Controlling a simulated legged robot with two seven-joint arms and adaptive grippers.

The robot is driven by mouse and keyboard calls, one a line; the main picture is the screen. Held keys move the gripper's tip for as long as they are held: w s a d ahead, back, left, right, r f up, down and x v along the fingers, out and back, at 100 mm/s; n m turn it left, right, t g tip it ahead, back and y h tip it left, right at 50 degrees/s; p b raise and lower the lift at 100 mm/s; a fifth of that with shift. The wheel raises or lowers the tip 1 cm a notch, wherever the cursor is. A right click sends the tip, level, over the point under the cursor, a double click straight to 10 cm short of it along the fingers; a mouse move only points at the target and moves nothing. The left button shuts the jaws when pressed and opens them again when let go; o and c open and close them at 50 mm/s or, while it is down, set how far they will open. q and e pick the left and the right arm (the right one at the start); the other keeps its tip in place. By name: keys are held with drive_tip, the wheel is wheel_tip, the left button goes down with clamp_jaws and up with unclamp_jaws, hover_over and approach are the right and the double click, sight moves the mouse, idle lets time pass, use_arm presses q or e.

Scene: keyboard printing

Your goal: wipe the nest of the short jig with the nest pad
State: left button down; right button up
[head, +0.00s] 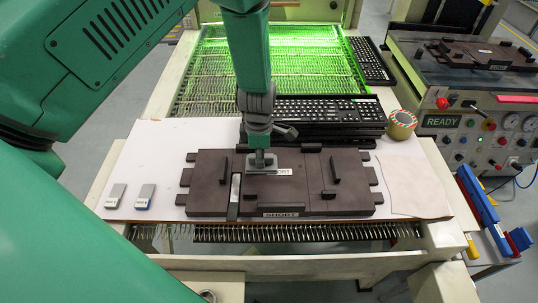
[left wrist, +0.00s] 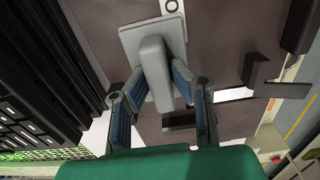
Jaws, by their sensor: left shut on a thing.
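The short jig (head: 330,198) is a dark brown plate with raised blocks and "SHORT" labels, lying on the white-topped table. The nest pad (head: 262,162) is a light grey plate with an upright grip, over the left-centre of the jig and partly covering a label. My left gripper (head: 260,150) comes down from above, shut on the pad's grip. In the left wrist view, the fingers close on both sides of the grey nest pad (left wrist: 154,60), and its plate lies flat against or just above the jig; I cannot tell which. My right gripper is not in view.
Two small grey blocks (head: 145,196) lie left of the jig. Stacked black keyboards (head: 320,110) and a tape roll (head: 402,124) stand behind it. A pale sheet (head: 413,187) lies on the right. A green-lit conveyor (head: 280,60) is behind, and a machine reading "READY" (head: 443,121) is at right.

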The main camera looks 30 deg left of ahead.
sight(298, 165)
use_arm(q)
drive_tip(key=shift+a, duration=0.15)
drive_tip(key=shift+w+d, duration=0.25)
drive_tip(key=shift+d, duration=0.15)
drive_tip(key=shift+w+d, duration=0.2)
drive_tip(key=shift+d, duration=0.3)
drive_tip(key=shift+w+d, duration=0.15)
drive_tip(key=shift+d, duration=0.3)
drive_tip(key=shift+w+d+r, duration=0.1)
drive_tip(key=shift+w+d, duration=0.65)
drive_tip(key=shift+d, duration=0.3)
drive_tip(key=shift+w+d, duration=0.75)
drive_tip(key=shift+d, duration=0.3)
drive_tip(key=shift+w+d+b, duration=0.25)
drive_tip(key=shift+w+d, duration=0.15)
drive_tip(key=shift+d, duration=0.25)
drive_tip(key=shift+w+d+b, duration=0.25)
drive_tip(key=shift+w+d, duration=0.1)
drive_tip(key=shift+d, duration=0.3)
wheel_tip(298, 165, up, 8)
drive_tip(key=p, duration=0.6)
